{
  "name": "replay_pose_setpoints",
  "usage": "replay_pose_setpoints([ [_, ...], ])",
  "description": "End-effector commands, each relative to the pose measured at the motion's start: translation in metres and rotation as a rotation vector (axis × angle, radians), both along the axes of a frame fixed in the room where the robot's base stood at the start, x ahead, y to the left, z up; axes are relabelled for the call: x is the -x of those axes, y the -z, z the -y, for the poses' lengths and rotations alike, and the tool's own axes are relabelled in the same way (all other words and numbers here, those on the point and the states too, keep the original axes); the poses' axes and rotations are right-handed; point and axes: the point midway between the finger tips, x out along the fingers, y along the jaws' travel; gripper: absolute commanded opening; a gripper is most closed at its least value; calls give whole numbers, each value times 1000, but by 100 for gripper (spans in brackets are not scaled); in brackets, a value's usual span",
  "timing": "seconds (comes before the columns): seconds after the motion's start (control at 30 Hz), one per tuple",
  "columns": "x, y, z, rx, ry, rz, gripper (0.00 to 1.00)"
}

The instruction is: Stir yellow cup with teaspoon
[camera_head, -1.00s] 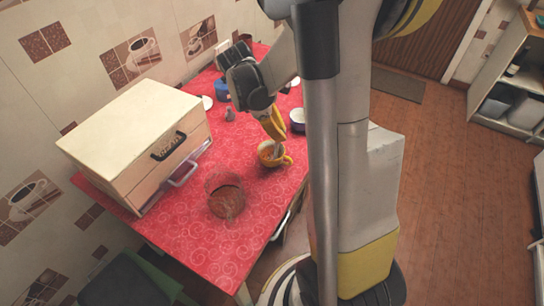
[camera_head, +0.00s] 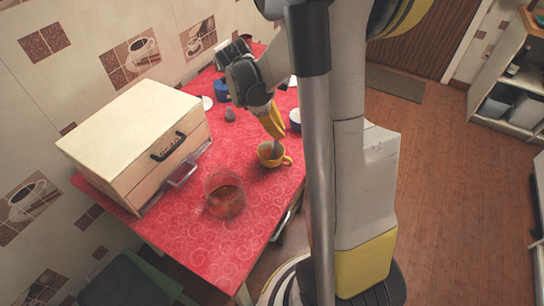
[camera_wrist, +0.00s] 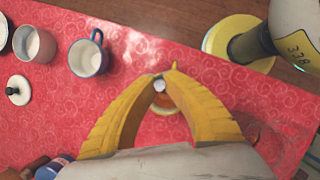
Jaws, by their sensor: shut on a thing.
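The yellow cup (camera_head: 268,158) stands upright on the red oilcloth near the counter's front edge, with its handle to the right. My gripper (camera_head: 275,130) is right above it, pointing down, its yellow fingers shut on the teaspoon (camera_head: 275,147). The spoon's lower end goes down into the cup; the tip is hidden inside. In the wrist view, my fingers (camera_wrist: 158,84) meet around the end of the spoon handle (camera_wrist: 159,86). The cup (camera_wrist: 165,103) shows partly behind them, with orange-brown contents.
A glass container (camera_head: 224,196) with reddish contents stands left of the cup. A wooden drawer box (camera_head: 135,140) stands at the wall. In the wrist view, a blue-rimmed mug (camera_wrist: 88,55), a pale cup (camera_wrist: 34,44) and a lid (camera_wrist: 18,90) stand to the left.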

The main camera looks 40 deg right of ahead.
Motion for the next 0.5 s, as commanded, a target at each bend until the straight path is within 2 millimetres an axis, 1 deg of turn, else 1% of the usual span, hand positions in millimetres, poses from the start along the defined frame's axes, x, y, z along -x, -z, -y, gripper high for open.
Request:
replay_pose_setpoints([
  [0.5, 0, -40, 0, 0, 0, 0, 0],
])
